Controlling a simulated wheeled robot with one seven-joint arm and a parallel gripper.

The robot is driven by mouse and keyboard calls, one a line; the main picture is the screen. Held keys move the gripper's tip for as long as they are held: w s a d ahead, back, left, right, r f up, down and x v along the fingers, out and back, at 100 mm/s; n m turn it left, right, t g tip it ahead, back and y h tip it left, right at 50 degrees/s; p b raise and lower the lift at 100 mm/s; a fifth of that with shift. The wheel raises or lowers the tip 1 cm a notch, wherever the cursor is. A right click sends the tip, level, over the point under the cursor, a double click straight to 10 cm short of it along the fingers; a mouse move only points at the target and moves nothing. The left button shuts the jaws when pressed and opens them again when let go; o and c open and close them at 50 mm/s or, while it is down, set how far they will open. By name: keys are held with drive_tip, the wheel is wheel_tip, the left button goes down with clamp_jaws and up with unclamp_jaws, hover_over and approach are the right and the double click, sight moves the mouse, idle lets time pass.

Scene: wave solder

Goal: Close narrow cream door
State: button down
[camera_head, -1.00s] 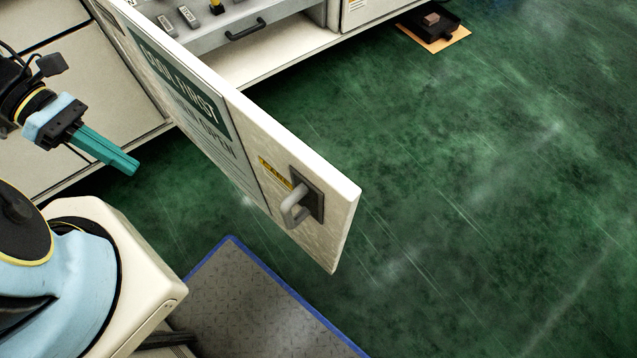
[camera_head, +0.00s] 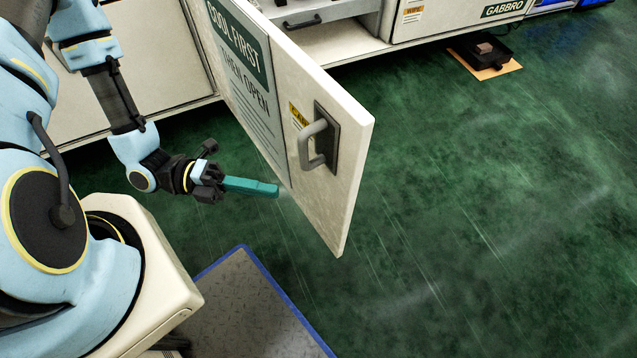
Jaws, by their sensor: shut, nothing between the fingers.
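The narrow cream door (camera_head: 340,190) stands open, jutting out from the cabinet toward the front. Its visible face carries a green and white sign reading "COOL FIRST THEN OPEN" (camera_head: 243,70), a small yellow label and a grey D-shaped handle (camera_head: 318,143) on a dark plate near the free edge. My gripper (camera_head: 277,189) has teal fingers, shut and empty. It is on the left side of the door, with its tips close to the signed face, below and left of the handle. I cannot tell whether the tips touch the door.
Behind the door is an open cabinet bay with a grey drawer and dark handle (camera_head: 303,22). Cream cabinet panels (camera_head: 165,70) stand at the left. A grey mat with blue edge (camera_head: 250,310) lies in front.

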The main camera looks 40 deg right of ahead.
sight(342, 188)
drive_tip(key=shift+s+d+p, duration=0.3)
drive_tip(key=shift+s+d, duration=0.7)
drive_tip(key=shift+d, duration=0.4)
drive_tip(key=shift+s+d+p, duration=0.25)
drive_tip(key=shift+s+d, duration=0.7)
drive_tip(key=shift+d, duration=0.4)
drive_tip(key=shift+s+d+p, duration=0.3)
drive_tip(key=shift+s+d, duration=0.7)
drive_tip(key=shift+d, duration=0.4)
